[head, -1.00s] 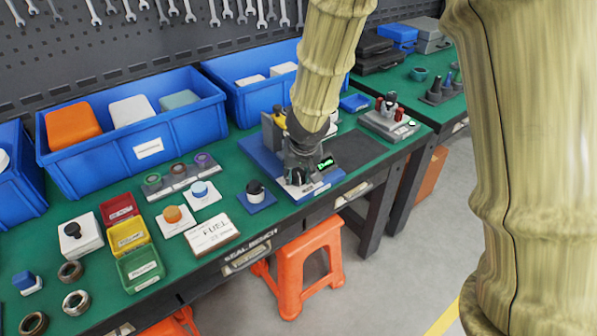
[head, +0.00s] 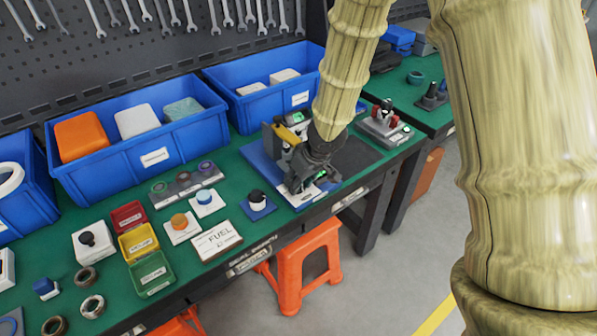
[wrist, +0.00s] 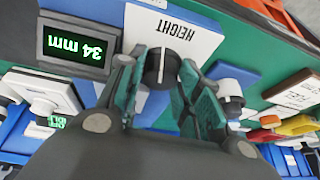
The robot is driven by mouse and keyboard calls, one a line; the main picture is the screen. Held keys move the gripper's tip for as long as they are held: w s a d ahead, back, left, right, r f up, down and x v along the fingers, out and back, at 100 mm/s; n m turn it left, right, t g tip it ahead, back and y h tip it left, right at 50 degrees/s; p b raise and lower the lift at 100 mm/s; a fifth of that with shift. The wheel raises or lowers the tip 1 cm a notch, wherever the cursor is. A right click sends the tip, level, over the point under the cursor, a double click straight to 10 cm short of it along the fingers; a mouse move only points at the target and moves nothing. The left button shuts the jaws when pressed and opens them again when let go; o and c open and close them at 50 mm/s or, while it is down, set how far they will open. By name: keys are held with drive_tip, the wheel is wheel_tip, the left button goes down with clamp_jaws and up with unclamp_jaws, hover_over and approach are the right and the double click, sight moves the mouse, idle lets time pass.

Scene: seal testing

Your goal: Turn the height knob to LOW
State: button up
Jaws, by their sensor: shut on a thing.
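The height knob (wrist: 160,68) is round and black with a pale pointer line. It sits on a white plate (wrist: 200,36) that reads HEIGHT, upside down in the wrist view. My gripper (wrist: 160,92) is shut on the knob, with one finger on each side of it. A display (wrist: 75,47) beside the plate reads 34 mm in green, also upside down. No LOW mark can be read. In the head view my gripper (head: 306,183) is at the front of the blue-based device (head: 258,163) and hides the knob.
A small blue-based block with a black-and-white knob (head: 257,201) stands just left of the device. Blue bins (head: 140,140) line the back. A dark mat (head: 355,158) lies to the right. An orange stool (head: 308,262) stands below the bench edge.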

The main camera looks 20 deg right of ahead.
drive_tip(key=shift+r+n+y+p, duration=0.25)
drive_tip(key=shift+n+p, duration=0.55)
drive_tip(key=shift+p, duration=0.95)
drive_tip(key=shift+f+p, duration=0.1)
drive_tip(key=shift+p, duration=0.2)
drive_tip(key=shift+f+n+g+p, duration=0.2)
drive_tip(key=shift+n+g+p, duration=0.1)
drive_tip(key=shift+n+p, duration=0.3)
drive_tip(key=o, duration=0.7)
drive_tip(key=shift+d+y, duration=0.1)
drive_tip(key=shift+y, duration=0.15)
drive_tip(key=shift+r, duration=0.1)
drive_tip(key=shift+v, duration=5.85)
